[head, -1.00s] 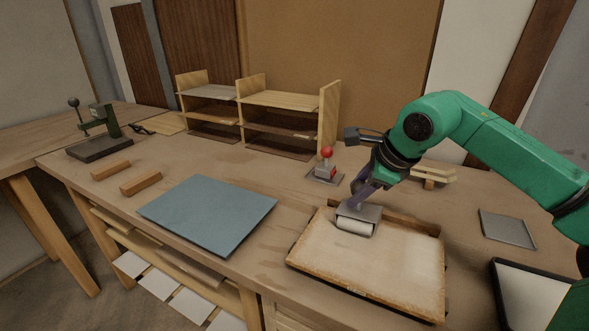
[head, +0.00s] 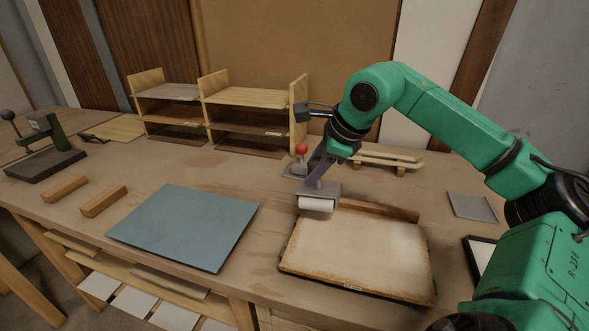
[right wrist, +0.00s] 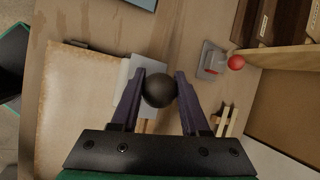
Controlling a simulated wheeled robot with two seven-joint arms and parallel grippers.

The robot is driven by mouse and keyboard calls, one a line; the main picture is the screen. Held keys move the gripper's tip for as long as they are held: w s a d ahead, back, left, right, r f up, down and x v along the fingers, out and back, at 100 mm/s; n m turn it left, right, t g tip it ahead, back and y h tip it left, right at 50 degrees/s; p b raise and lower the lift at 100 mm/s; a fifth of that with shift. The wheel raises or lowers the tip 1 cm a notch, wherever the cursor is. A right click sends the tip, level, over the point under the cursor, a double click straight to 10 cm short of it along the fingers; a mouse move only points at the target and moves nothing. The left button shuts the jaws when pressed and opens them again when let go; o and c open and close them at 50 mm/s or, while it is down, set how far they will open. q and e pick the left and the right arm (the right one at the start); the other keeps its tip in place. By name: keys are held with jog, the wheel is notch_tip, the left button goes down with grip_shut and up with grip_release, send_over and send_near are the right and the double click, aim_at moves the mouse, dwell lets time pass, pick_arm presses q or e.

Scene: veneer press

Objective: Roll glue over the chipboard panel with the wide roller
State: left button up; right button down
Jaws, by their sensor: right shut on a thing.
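The chipboard panel (head: 360,255), pale on top with brown edges, lies on the bench in front of me. It also shows at the left of the right wrist view (right wrist: 85,110). My right gripper (head: 318,166) is shut on the round black knob (right wrist: 159,90) of the wide roller. The roller (head: 317,203), with a grey frame and white cylinder, is at the panel's back left corner. I cannot tell whether the cylinder touches the panel. In the right wrist view the knob and fingers partly hide the roller's grey frame. My left gripper is out of view.
A blue-grey sheet (head: 185,227) lies left of the panel. A red-knobbed device (head: 300,160) stands close behind the roller, before wooden shelves (head: 240,110). A wooden strip (head: 375,208) runs along the panel's back edge. A grey plate (head: 472,207) lies to the right.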

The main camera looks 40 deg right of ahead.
jog(key=shift+s+d+r+p, duration=0.1)
jog(key=shift+r+p, duration=0.2)
jog(key=shift+r, duration=0.4)
notch_tip(320, 180, up, 2)
jog(key=shift+r+p, duration=0.15)
jog(key=shift+p, duration=0.7)
jog(key=shift+r+p, duration=0.45)
jog(key=shift+r, duration=0.15)
